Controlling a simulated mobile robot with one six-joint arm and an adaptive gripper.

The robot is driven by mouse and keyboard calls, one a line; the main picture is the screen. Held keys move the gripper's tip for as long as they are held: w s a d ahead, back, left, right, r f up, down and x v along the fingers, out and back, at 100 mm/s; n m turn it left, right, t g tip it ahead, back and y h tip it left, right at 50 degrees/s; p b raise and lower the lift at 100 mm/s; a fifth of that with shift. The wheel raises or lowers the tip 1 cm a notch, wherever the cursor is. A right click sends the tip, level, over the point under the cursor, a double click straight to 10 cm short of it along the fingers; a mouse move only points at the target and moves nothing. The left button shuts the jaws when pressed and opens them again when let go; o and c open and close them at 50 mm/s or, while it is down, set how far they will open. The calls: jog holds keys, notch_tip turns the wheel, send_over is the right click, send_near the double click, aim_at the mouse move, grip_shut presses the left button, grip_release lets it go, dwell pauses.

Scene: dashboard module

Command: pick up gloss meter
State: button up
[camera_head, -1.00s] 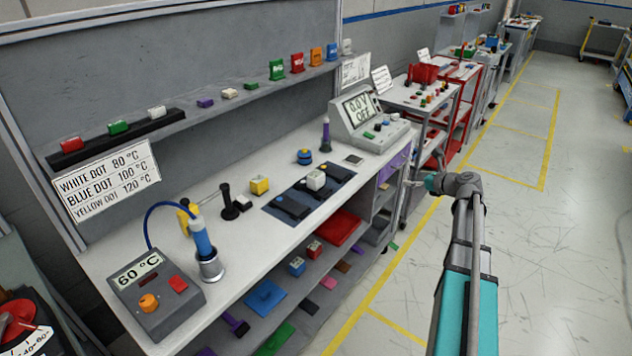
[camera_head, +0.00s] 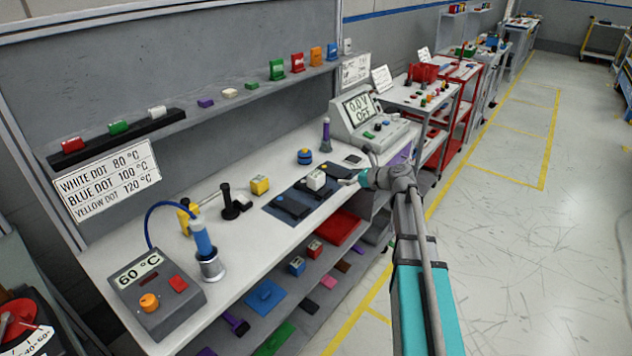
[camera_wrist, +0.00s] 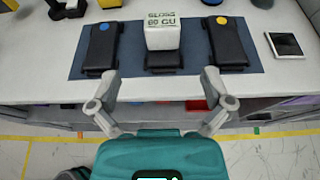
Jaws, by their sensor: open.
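The gloss meter (camera_wrist: 162,31) is a small white block with dark "GLOSS 60 GU" lettering on its top. It sits on the middle one of several black modules on a dark blue mat (camera_wrist: 193,58). In the head view the gloss meter (camera_head: 316,180) is on the bench, to the left of my gripper. My gripper (camera_wrist: 157,88) is open and empty in the wrist view, its two fingers apart at the front edge of the bench, short of the gloss meter. In the head view my gripper (camera_head: 350,181) is at the mat's right end and its fingers are hard to make out.
Black modules with a yellow dot (camera_wrist: 223,38) and a blue dot (camera_wrist: 102,45) flank the gloss meter closely. A small dark-screened device (camera_wrist: 285,45) lies to the right. A shelf below holds several items.

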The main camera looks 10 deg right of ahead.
aim_at(318, 174)
jog(key=shift+w, duration=0.1)
jog(key=b+x, duration=0.2)
jog(key=x, duration=0.5)
jog(key=shift+f+b, duration=0.15)
jog(key=shift+b, duration=0.2)
jog(key=shift+w+a+f, duration=0.15)
jog(key=shift+w+a, duration=0.3)
jog(key=shift+w, duration=0.05)
jog(key=b+x, duration=0.2)
jog(key=x, duration=0.2)
jog(key=shift+d+f, duration=0.15)
jog(key=shift+f, duration=0.05)
jog(key=shift+w+a+f, duration=0.15)
jog(key=shift+w+a, duration=0.25)
jog(key=shift+w, duration=0.05)
